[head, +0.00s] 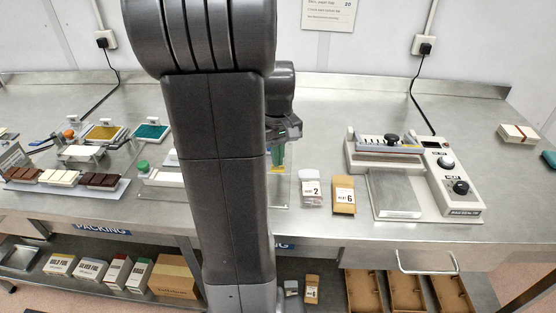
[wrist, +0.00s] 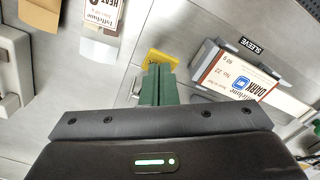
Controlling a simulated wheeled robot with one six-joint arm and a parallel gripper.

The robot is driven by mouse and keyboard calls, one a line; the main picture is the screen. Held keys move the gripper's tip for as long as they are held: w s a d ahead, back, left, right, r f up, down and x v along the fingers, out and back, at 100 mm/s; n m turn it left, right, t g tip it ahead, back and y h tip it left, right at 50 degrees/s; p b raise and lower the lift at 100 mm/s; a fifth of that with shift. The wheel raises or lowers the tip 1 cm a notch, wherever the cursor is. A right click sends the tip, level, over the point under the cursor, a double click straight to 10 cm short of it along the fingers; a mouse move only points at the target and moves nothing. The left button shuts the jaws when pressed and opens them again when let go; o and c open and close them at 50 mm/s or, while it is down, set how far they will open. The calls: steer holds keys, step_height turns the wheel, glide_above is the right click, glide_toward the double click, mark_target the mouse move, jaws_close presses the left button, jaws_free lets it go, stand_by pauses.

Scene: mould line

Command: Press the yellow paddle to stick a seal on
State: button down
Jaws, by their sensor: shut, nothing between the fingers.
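The yellow paddle (wrist: 163,58) shows in the wrist view just beyond my fingertips, partly covered by them. In the head view only a small yellow bit (head: 276,170) shows beneath the fingers, beside my arm. My gripper (wrist: 159,72) has its green fingers shut together with nothing between them; it also shows in the head view (head: 277,158), pointing down. I cannot tell whether the fingertips touch the paddle. A sleeved bar marked DARK (wrist: 236,82) lies in a grey holder right of the fingers. The rest of the seal device is hidden.
Two packets, marked 2 (head: 311,190) and 6 (head: 344,195), lie right of my gripper. A heat sealer (head: 397,195) stands further right. Chocolate bars (head: 64,178) on a tray and colour pads (head: 104,132) are at left. My arm hides the middle of the bench.

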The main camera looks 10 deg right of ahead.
steer(key=shift+r+p, duration=1.8)
steer(key=shift+r, duration=0.55)
steer(key=shift+a, duration=0.1)
